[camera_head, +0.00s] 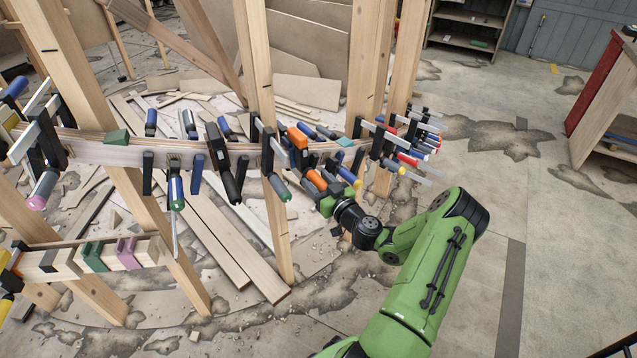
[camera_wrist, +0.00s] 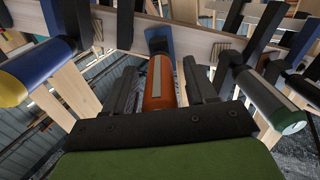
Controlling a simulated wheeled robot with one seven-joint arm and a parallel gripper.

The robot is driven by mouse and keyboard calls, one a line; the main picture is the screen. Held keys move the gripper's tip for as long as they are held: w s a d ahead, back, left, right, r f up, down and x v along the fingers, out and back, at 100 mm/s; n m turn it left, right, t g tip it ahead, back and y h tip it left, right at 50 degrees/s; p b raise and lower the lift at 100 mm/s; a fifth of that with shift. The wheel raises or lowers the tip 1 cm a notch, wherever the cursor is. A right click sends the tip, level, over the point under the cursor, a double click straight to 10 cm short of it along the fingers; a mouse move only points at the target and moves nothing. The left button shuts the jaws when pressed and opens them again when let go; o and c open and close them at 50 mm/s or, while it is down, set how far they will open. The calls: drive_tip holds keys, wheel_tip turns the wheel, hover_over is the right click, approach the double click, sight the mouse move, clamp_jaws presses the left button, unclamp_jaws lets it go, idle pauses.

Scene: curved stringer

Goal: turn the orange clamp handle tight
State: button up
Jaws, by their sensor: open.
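The orange clamp handle (camera_wrist: 160,88) shows in the middle of the wrist view, with a grey strip along it. My gripper (camera_wrist: 158,72) is open, with one dark finger on each side of the handle. Small gaps show between the fingers and the handle, so it is not gripped. The handle's near end is hidden behind my gripper's body. In the head view, an orange handle (camera_head: 316,179) shows just beyond my gripper (camera_head: 328,194), among other clamps on the curved stringer (camera_head: 110,153).
A blue-and-yellow handle (camera_wrist: 38,70) lies left of my gripper, and a grey handle with a green end (camera_wrist: 272,102) lies close on the right. Wooden posts (camera_head: 262,80) hold up the stringer. Loose boards (camera_head: 225,225) lie on the floor. The floor at right (camera_head: 540,220) is clear.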

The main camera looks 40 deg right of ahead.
drive_tip(key=shift+c, duration=0.2)
clamp_jaws()
